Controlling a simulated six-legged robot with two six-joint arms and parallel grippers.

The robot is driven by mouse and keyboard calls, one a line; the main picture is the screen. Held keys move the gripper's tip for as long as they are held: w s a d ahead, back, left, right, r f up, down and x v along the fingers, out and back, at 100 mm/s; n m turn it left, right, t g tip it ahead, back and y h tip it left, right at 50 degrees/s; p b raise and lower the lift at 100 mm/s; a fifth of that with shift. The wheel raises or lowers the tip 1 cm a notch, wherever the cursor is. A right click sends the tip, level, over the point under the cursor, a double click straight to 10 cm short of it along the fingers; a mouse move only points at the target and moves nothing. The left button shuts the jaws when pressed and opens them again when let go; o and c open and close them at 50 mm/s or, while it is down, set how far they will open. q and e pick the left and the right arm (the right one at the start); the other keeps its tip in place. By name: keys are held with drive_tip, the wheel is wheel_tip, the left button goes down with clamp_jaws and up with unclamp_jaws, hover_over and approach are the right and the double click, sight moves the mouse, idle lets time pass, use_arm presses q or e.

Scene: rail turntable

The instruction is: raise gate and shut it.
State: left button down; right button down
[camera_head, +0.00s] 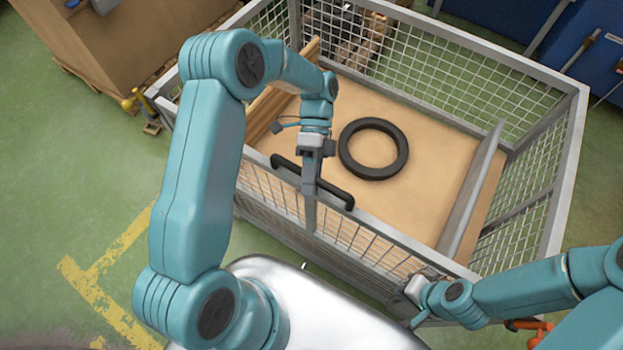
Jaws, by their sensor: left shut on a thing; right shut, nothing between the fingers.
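The gate (375,252) is the grey wire-mesh front panel of the mesh cage (480,68). It stands roughly upright on the side nearest me, and I cannot tell whether it is fully closed. A black bar handle (340,197) runs along its top edge. My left gripper (309,188) reaches down from above and is shut on the handle near its middle, hiding part of it. My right gripper (412,290) is shut and empty beside the cage's front right corner. Its fingertips are small and partly hidden, so I cannot tell whether they touch the mesh.
Inside the cage a black ring (373,149) lies on a tan board (415,205), with wooden planks (262,112) at left and a grey metal bar (470,190) at right. A large brown box (110,40) stands back left.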

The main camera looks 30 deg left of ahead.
use_arm(q)
drive_tip(key=shift+r, duration=0.25)
drive_tip(key=c, duration=1.1)
unclamp_jaws()
drive_tip(key=shift+c, duration=0.2)
drive_tip(key=shift+o, duration=0.6)
drive_tip(key=shift+s+a, duration=0.1)
drive_tip(key=shift+s, duration=0.05)
drive_tip(key=shift+w, duration=0.5)
drive_tip(key=p+v, duration=0.3)
drive_tip(key=v, duration=0.8)
drive_tip(key=shift+r, duration=0.2)
drive_tip(key=shift+s+a, duration=0.1)
drive_tip(key=shift+s, duration=0.05)
